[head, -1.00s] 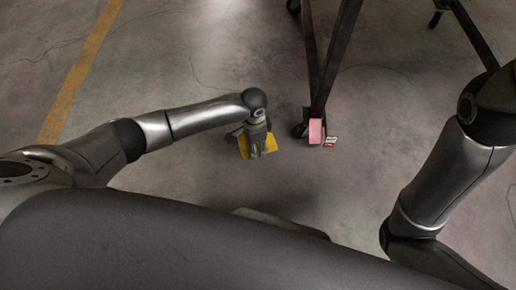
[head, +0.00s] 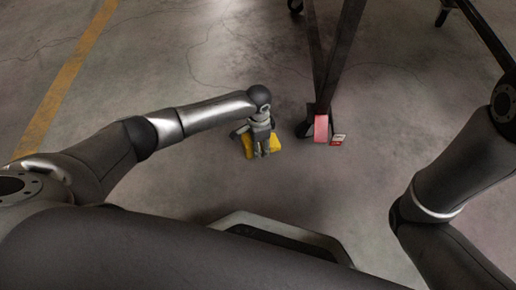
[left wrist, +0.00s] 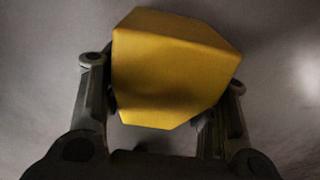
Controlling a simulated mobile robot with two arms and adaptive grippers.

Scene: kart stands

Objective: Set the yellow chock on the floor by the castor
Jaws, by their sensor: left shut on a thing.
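The yellow chock (head: 276,145) is in my left gripper (head: 262,152), to the left of the castor (head: 304,129) in the head view. In the left wrist view the chock (left wrist: 170,75) fills the space between the two fingers of the gripper (left wrist: 160,115), which is shut on it. Whether its underside touches the floor I cannot tell. The castor is dark and sits at the foot of the stand's leg, partly hidden behind a pink-red block (head: 321,129). My right gripper is out of view; only parts of that arm show at the right.
A dark kart stand (head: 325,60) rises from the castor, with further legs at the top and right. A small red and white item (head: 338,140) lies beside the pink-red block. A yellow line (head: 70,75) runs along the floor at left.

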